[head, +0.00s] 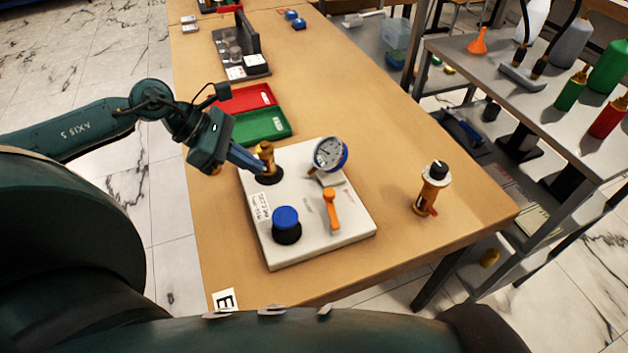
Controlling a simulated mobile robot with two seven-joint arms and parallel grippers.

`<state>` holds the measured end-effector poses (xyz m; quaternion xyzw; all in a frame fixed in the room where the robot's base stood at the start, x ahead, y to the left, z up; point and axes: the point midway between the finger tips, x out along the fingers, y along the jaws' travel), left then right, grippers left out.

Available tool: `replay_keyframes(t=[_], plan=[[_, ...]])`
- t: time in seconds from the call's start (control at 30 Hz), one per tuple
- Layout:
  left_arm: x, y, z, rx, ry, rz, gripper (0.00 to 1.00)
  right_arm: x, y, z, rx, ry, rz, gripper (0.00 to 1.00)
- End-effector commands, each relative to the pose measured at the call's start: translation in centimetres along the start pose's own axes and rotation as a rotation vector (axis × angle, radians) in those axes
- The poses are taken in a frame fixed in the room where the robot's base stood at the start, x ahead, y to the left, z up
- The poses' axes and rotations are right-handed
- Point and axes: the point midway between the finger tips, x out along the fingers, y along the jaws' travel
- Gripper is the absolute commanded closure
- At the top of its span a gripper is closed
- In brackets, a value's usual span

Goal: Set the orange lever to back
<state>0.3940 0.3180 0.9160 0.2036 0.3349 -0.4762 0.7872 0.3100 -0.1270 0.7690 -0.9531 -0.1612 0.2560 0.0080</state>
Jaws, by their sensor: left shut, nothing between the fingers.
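The orange lever (332,211) stands on the white plate (345,240) of the gauge rig, right of the blue knob (286,218) and in front of the round gauge (330,154). Its thicker end shows at the upper side; I cannot tell its exact setting. My left gripper (258,167) is shut and empty. Its fingertips are at the brass fitting (266,150) on the plate's far left corner, left of and farther back than the lever. I cannot tell whether they touch the fitting. My right gripper is not in view.
Green (262,125) and red (243,98) trays lie behind the plate. A brass and orange fitting with a black top (431,188) stands on the table (390,150) to the right. A shelf with bottles (570,88) is farther right. The table between is clear.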

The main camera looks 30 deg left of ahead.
Motion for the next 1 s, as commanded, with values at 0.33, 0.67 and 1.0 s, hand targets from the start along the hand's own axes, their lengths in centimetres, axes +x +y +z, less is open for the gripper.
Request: replay_keyframes(t=[0.33, 0.67, 1.0], plan=[[4.4, 0.0, 0.2, 0.001, -0.006, 0.000, 1.00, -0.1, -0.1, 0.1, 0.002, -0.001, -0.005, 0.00], [10.6, 0.0, 1.3, 0.001, -0.006, -0.002, 1.00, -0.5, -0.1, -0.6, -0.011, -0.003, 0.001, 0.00], [12.7, -0.1, 2.8, -0.001, 0.000, -0.002, 1.00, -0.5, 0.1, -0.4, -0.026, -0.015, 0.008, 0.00]])
